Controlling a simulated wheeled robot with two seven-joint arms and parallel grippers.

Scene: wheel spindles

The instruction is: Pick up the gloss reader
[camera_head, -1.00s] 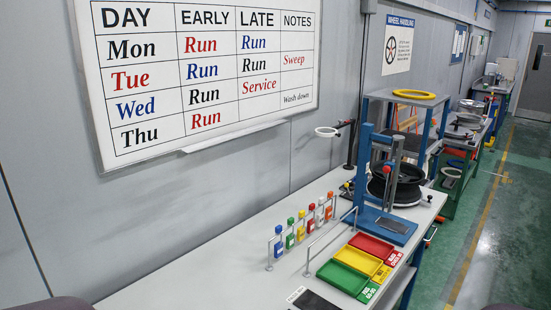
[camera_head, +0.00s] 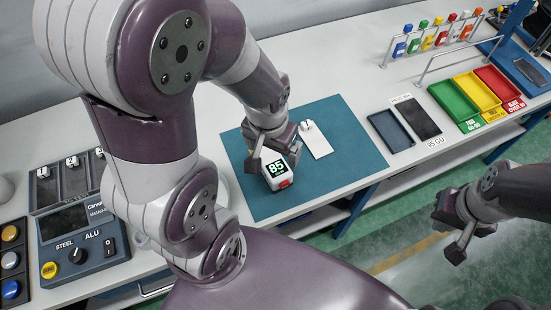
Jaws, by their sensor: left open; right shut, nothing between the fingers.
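The gloss reader (camera_head: 283,183), a small white block with a dark display showing 85 and a red patch, sits on the blue-green mat (camera_head: 345,180). My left gripper (camera_head: 272,158) is open right at the reader, with its fingers down at the reader's back and left side. I cannot tell whether the fingers touch it. The back of the reader is partly hidden by the gripper. My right gripper (camera_head: 456,248) is shut and empty, out over the floor beyond the bench's front edge.
A white tag-like plate (camera_head: 317,144) lies on the mat right of the reader. A dark tray (camera_head: 390,130) and black panel (camera_head: 417,118) lie further right, then green, yellow and red trays (camera_head: 456,105). A control box (camera_head: 85,245) stands at left.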

